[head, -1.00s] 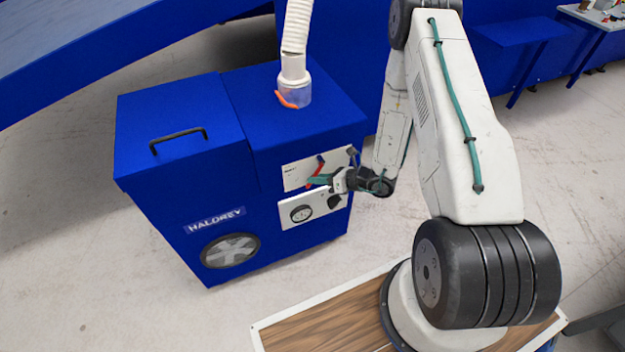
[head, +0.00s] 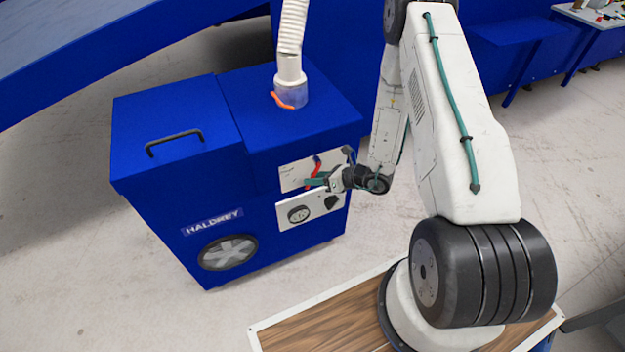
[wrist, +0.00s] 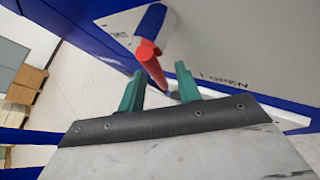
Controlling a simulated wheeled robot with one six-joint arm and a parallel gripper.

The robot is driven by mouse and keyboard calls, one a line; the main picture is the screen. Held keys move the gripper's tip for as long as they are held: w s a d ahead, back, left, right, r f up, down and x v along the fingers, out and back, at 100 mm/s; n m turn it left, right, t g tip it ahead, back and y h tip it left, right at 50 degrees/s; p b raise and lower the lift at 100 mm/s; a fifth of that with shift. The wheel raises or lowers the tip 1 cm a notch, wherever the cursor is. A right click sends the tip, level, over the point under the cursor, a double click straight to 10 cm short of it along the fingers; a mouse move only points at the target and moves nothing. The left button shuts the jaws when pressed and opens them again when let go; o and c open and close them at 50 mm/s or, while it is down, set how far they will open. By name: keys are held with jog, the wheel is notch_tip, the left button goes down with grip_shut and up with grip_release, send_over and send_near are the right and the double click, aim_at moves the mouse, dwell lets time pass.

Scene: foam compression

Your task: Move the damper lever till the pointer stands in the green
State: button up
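The red damper lever (head: 317,168) stands on the upper white plate (head: 292,176) of the blue machine. The round gauge (head: 299,214) is on the lower white plate; its pointer and any green zone are too small to read. My gripper (head: 316,182) is at the lever, its green fingers partly covering it. In the wrist view the red lever (wrist: 150,62) runs down into the gap between the two green fingertips (wrist: 160,88). The fingers are apart, with space showing beside the lever. I cannot tell whether either finger touches it.
The blue machine (head: 160,215) has a black handle (head: 174,142) on top and a wheel-like vent (head: 228,252) in front. A white hose (head: 292,35) rises from its top. A dark knob (head: 331,200) sits right of the gauge. The floor in front is clear.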

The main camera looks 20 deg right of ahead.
jog(key=v, duration=0.8)
jog(key=shift+w, duration=0.1)
dwell(0.3)
jog(key=s+a+r+n+g+y, duration=0.1)
jog(key=s+a+r+n+g, duration=0.25)
jog(key=r+n, duration=0.3)
jog(key=s+a+r+n+g, duration=0.2)
jog(key=s+r+n+g, duration=0.25)
jog(key=r, duration=0.25)
jog(key=s+a+r+n+g+y, duration=0.1)
jog(key=s+a+r+n+g, duration=0.1)
jog(key=s+r+n+g, duration=0.35)
jog(key=s+r+n+t+h, duration=0.2)
jog(key=s+r+n+h, duration=0.3)
jog(key=r, duration=0.6)
jog(key=s+r+n+t+h, duration=0.3)
jog(key=s+r+n+h, duration=0.3)
jog(key=r+n, duration=0.4)
jog(key=shift+s+r+h, duration=0.3)
jog(key=shift+s+r, duration=0.15)
jog(key=shift+r, duration=0.4)
